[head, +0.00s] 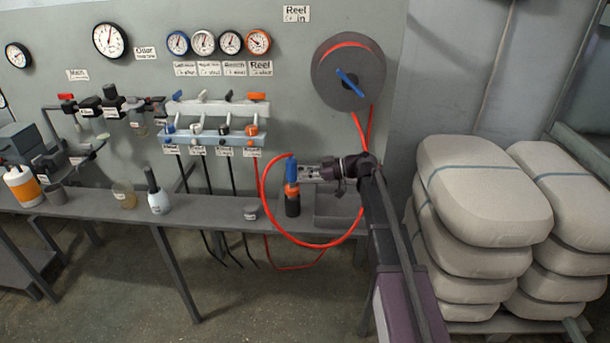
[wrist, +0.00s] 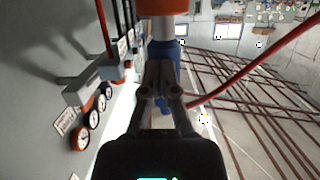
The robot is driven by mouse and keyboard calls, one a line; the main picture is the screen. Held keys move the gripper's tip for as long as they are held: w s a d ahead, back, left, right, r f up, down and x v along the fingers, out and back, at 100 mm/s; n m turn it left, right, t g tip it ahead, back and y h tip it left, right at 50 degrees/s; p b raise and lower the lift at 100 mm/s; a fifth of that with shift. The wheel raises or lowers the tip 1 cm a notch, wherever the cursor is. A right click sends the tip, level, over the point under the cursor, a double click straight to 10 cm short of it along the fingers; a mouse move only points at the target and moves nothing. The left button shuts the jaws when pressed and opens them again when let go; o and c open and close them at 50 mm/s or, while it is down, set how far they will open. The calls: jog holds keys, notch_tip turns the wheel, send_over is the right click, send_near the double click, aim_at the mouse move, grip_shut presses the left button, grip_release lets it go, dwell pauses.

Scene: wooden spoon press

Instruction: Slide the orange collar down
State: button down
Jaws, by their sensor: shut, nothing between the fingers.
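The orange collar (head: 292,189) sits on an upright tool end, between a blue part (head: 291,167) above and a black part (head: 293,206) below. In the wrist view, which appears upside down, the collar (wrist: 162,6) is at the top edge, mostly cut off. A short grey stem (wrist: 163,28) shows between it and the blue part (wrist: 171,45). My gripper (head: 302,173) is beside the blue part, level with it and a little above the collar. In the wrist view my gripper (wrist: 160,68) is shut and empty, its fingertips over the blue part. Whether they touch it is unclear.
A red hose (head: 265,205) loops around the tool end, up to the wall reel (head: 348,73). The tool stands on the grey bench (head: 225,198), near a small grey cup (head: 251,213). Stacked sacks (head: 480,185) stand to the right. Valves and gauges line the wall.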

jog(key=p+v, duration=0.2)
jog(key=v, duration=0.8)
jog(key=shift+r, duration=0.3)
jog(key=s+d+f+m+h, duration=0.2)
jog(key=s+f+m+h, duration=0.55)
jog(key=s+f, duration=0.4)
jog(key=s+d+f+m+h, duration=0.1)
jog(key=s+d+m+h, duration=0.35)
jog(key=s, duration=0.25)
jog(key=s+d+f+m+h, duration=0.2)
jog(key=s+d+m+h, duration=0.15)
jog(key=s+m, duration=0.3)
notch_tip(320, 180, up, 15)
jog(key=p, duration=1.5)
jog(key=shift+d+n+g, duration=0.3)
jog(key=shift+d+n, duration=0.05)
jog(key=shift+n, duration=0.1)
